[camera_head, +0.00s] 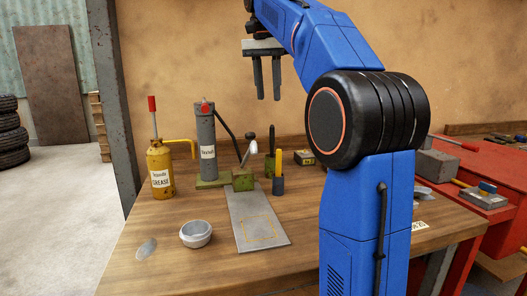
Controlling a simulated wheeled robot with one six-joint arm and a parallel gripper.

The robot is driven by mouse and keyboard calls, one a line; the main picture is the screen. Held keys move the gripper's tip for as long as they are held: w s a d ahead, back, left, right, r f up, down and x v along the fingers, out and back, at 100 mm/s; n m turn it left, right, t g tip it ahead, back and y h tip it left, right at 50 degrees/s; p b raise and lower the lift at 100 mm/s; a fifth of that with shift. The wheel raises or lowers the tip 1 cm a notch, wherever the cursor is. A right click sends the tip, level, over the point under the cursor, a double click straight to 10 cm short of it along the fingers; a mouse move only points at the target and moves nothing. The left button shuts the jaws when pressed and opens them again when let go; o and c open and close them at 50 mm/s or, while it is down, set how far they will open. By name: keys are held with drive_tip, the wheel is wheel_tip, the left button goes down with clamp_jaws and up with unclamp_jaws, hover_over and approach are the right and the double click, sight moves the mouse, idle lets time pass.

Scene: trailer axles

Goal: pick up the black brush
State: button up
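My gripper (266,96) hangs above the workbench at upper middle, pointing down. Its two dark fingers are apart with nothing between them. An upright black handle (269,137) stands in a small green holder (272,155) on the bench, below the gripper in the picture. It may be the black brush; I see no bristles. In front of it stands a dark blue-grey cup (278,186) with a yellow upright handle (279,160). My blue arm covers the right part of the bench.
A yellow grease can (160,169) and a grey cylinder pump (206,145) stand at left. A red bench (497,165) is at right.

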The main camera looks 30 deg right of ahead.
approach(273, 142)
drive_tip(key=f, duration=0.1)
drive_tip(key=w+f, duration=0.1)
drive_tip(key=f, duration=0.1)
drive_tip(key=w+d+f, duration=0.1)
drive_tip(key=f, duration=0.1)
drive_tip(key=shift+d+f, duration=0.2)
drive_tip(key=shift+f, duration=0.7)
drive_tip(key=shift+d+f, duration=0.15)
drive_tip(key=shift+f, duration=0.8)
drive_tip(key=shift+d+f, duration=0.2)
drive_tip(key=shift+f, duration=0.7)
clamp_jaws()
